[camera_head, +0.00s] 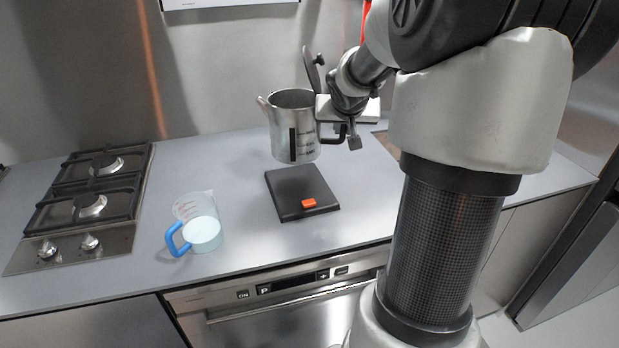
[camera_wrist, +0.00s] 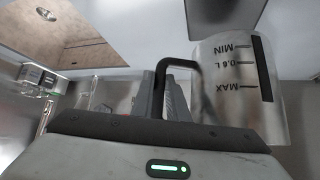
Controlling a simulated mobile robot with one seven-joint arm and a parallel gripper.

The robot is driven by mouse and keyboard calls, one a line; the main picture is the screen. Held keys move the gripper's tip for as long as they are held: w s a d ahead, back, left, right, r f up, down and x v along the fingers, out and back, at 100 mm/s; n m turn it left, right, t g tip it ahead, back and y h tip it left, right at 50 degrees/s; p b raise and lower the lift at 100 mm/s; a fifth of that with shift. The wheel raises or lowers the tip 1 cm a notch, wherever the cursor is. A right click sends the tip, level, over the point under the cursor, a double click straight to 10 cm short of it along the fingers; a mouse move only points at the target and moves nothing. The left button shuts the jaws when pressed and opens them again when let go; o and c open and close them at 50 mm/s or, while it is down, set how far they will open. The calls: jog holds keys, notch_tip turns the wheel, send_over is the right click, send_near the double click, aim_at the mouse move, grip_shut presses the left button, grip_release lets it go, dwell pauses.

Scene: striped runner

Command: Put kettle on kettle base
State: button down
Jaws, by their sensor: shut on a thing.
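The kettle (camera_head: 283,120) is a silver metal jug with a black handle, a dark level strip and an open lid. My gripper (camera_head: 343,138) is shut on its handle at the right side. The kettle looks upright and raised above the counter, behind and above the kettle base. The kettle base (camera_head: 290,187) is a flat black square plate with a red switch at its front edge; nothing stands on it. In the wrist view the black handle (camera_wrist: 176,63) runs between my fingers, and the kettle wall (camera_wrist: 228,85) with its level marks is at the right.
A clear measuring jug (camera_head: 202,230) with a blue handle stands left of the base. A gas hob (camera_head: 85,200) is at the far left. The grey counter (camera_head: 240,250) is free around the base. A brown board (camera_head: 386,141) lies at the right, partly behind my arm.

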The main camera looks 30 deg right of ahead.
notch_tip(320, 180, down, 9)
jog(key=b, duration=0.6)
jog(key=shift+f, duration=0.15)
jog(key=shift+f, duration=0.15)
jog(key=c, duration=1.7)
grip_release()
jog(key=shift+c, duration=0.2)
jog(key=p+v, duration=0.8)
jog(key=v, duration=0.4)
jog(key=shift+p, duration=0.3)
jog(key=shift+a, duration=0.15)
